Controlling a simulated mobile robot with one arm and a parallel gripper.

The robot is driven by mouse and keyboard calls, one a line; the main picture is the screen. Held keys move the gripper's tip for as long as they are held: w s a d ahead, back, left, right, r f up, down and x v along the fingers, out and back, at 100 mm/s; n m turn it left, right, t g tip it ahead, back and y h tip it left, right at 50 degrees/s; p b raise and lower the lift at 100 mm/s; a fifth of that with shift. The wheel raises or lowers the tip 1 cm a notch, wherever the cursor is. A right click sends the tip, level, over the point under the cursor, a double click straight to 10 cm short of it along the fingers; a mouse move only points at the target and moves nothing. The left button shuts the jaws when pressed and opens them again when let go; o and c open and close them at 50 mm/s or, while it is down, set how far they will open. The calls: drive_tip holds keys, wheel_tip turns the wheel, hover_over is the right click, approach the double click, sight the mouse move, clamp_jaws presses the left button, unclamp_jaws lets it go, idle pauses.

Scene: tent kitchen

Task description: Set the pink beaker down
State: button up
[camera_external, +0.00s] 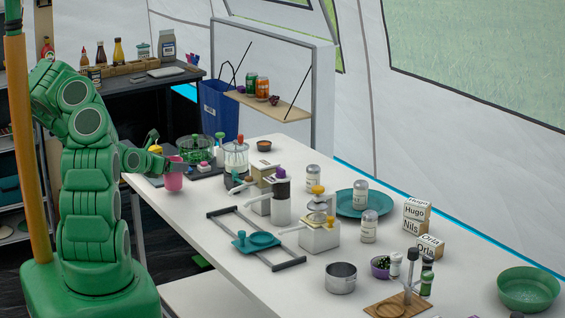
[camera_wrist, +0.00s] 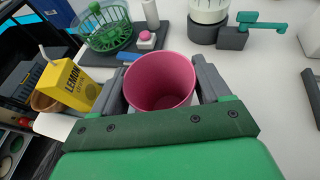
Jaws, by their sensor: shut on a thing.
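The pink beaker (camera_external: 173,181) is upright near the far left end of the white table in the external view. My gripper (camera_external: 172,165) is shut on it. In the wrist view the beaker (camera_wrist: 160,84) sits between the two grey fingers of my gripper (camera_wrist: 160,72), one finger on each side, and its open top faces the camera. It looks empty inside. Its base is hidden in the wrist view, and I cannot tell whether it touches the tabletop.
A yellow lemon carton (camera_wrist: 76,84) stands left of the beaker. Behind are a green basket (camera_wrist: 106,32), a pink-topped button (camera_wrist: 147,37) and a grey-based appliance (camera_wrist: 203,31). White tabletop (camera_external: 190,207) is bare in front of the beaker. The table's left edge is close.

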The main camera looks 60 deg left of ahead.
drive_tip(key=shift+f, duration=0.65)
drive_tip(key=shift+f, duration=0.1)
drive_tip(key=o, duration=1)
drive_tip(key=shift+v, duration=2.05)
drive_tip(key=shift+w, duration=0.15)
